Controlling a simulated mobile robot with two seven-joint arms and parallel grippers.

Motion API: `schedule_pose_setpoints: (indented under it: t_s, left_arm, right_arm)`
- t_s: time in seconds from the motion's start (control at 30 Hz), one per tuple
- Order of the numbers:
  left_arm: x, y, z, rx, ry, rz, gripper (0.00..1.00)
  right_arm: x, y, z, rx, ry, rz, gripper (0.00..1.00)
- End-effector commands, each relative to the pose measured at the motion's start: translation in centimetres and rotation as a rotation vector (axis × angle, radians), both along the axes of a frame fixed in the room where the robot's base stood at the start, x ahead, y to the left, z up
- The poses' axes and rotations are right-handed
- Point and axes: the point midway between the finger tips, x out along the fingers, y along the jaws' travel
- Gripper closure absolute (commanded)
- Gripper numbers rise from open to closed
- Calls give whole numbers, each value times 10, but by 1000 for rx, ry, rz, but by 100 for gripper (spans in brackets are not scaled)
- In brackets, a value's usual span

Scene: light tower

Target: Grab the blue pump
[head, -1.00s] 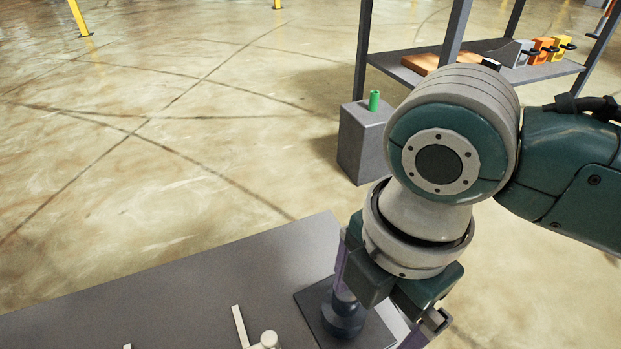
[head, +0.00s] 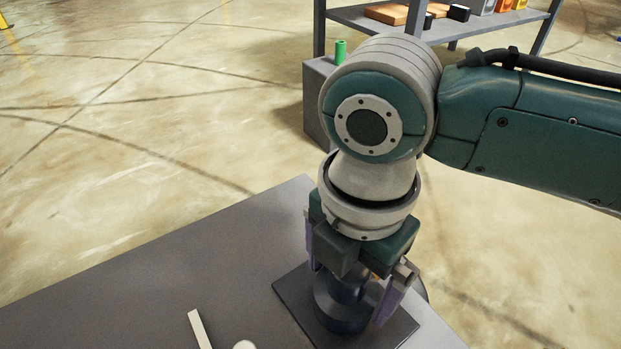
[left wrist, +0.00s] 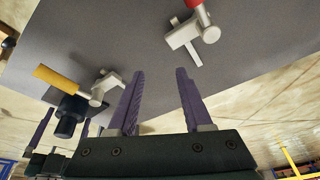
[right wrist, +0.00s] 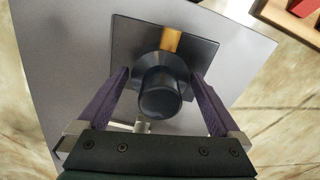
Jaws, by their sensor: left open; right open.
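The blue pump (head: 343,312) is a dark blue, rounded cylinder standing on a dark square plate (head: 292,291) near the table's right end. In the right wrist view the pump (right wrist: 160,92) sits between the fingers, with an orange-yellow part (right wrist: 171,40) beyond it. My right gripper (head: 348,296) points down over the pump, open, one finger on each side. Gaps show between the fingers and the pump in the right wrist view. My left gripper (left wrist: 160,72) is open and empty; it is out of the head view. The left wrist view also shows the pump (left wrist: 70,112) at left.
The grey table (head: 200,255) is mostly bare. A pale fitting (head: 199,330) lies at its front; the left wrist view shows a pale fitting with a red part (left wrist: 193,20). A grey block bears a green cylinder (head: 340,52). A shelf (head: 345,17) with objects stands behind.

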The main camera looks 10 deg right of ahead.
Motion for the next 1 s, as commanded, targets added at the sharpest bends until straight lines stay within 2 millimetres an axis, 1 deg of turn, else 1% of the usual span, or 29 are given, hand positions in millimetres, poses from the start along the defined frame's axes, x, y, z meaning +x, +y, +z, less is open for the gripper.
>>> schedule_pose_setpoints:
  t_s: [0.03,0.13,0.2,0.43,1.0]
  left_arm:
    - [0,0,-18,0,0,0,50]
    - [0,0,-30,0,0,0,50]
    - [0,0,-33,0,0,0,50]
    - [1,0,-29,0,-1,0,50]
    - [1,0,-29,0,-3,1,50]
  right_arm:
    - [0,1,-16,1,-1,0,0]
    - [0,1,-29,-1,-1,0,0]
    - [0,1,-32,-1,-1,0,0]
    - [0,1,-29,-1,-1,0,1]
    - [0,1,-29,-1,-1,0,65]
